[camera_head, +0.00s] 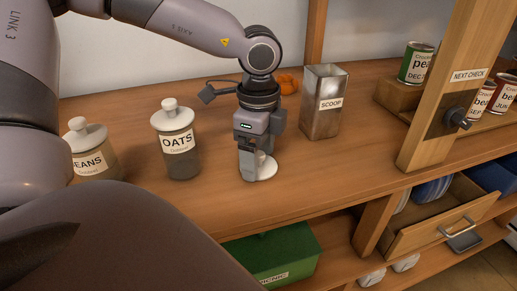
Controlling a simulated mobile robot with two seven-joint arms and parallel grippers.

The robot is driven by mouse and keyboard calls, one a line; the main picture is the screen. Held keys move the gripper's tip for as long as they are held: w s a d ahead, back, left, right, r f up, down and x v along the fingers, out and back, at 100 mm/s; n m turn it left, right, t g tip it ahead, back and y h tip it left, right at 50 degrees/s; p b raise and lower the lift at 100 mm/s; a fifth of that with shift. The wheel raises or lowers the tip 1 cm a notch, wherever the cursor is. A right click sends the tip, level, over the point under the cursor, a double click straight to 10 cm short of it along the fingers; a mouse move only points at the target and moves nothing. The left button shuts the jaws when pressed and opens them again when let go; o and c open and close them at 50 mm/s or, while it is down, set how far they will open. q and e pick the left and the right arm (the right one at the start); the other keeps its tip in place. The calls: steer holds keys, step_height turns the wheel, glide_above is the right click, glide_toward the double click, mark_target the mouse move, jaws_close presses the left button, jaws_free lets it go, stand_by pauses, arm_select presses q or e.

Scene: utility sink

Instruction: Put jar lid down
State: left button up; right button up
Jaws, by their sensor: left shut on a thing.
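My left gripper (252,172) points straight down over the wooden counter and is shut on a white jar lid (267,168). The lid is round and partly hidden behind the fingers. It is at or very near the counter top; I cannot tell if it touches. My right gripper is not in view.
An oats jar (181,152) and a beans jar (92,160), both with white lids, stand to the left. A metal scoop bin (323,103) stands to the right, with an orange object (288,84) behind. An open drawer (445,215) juts out below right, near a green picnic box (275,254).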

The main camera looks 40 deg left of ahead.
mark_target(259, 154)
arm_select(q)
steer(key=shift+f+b, duration=0.25)
steer(key=shift+b, duration=0.2)
steer(key=o, duration=1)
steer(key=shift+r, duration=0.15)
steer(key=shift+r+p, duration=0.45)
steer(key=shift+p, duration=0.05)
step_height(259, 154, up, 11)
steer(key=shift+r, duration=0.2)
